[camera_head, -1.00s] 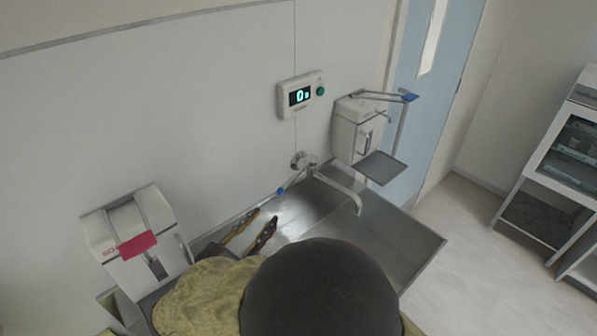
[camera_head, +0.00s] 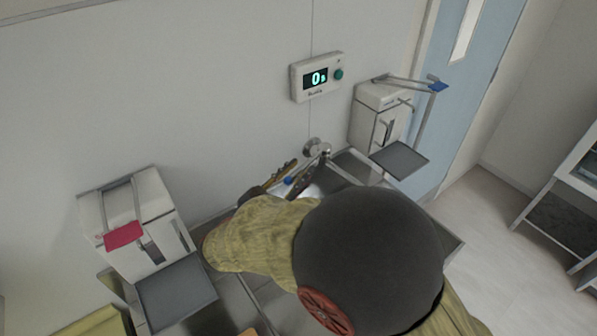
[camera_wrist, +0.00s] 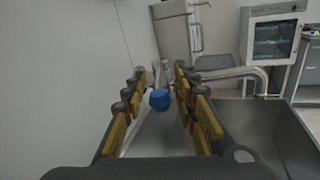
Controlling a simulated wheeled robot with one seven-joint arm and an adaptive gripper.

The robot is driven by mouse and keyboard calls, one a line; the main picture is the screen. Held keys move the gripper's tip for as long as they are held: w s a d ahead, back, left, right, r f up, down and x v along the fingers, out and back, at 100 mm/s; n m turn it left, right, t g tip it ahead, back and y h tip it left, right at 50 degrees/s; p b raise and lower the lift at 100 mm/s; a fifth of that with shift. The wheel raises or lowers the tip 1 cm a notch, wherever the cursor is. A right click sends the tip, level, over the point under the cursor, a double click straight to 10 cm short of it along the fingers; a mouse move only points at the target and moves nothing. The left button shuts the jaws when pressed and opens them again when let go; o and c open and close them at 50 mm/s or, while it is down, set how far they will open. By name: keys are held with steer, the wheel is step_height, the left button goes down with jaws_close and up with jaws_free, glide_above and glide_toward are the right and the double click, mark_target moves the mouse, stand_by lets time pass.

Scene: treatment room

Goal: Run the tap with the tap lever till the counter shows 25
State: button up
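The tap (camera_head: 316,148) is fixed to the wall above the steel sink (camera_wrist: 265,122). Its lever has a blue tip (camera_head: 288,181), which shows in the wrist view (camera_wrist: 159,99) between the two yellow-and-dark fingers of my gripper (camera_wrist: 160,72). The fingers are apart with gaps on both sides of the blue tip; I cannot tell whether either touches it. In the head view my gripper (camera_head: 302,170) reaches to the tap, and my arm hides the spout and most of the sink. The spout (camera_wrist: 240,72) shows in the wrist view. The counter (camera_head: 317,77) shows 0.
A dispenser with a grey tray (camera_head: 399,159) hangs right of the tap. Another dispenser with a red lever (camera_head: 124,235) is at the left. A blue door (camera_head: 455,85) and a shelf unit (camera_head: 570,200) stand further right. The floor between them is clear.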

steer(key=shift+w+d, duration=0.2)
steer(key=shift+c, duration=0.5)
jaws_close()
stand_by(0.4)
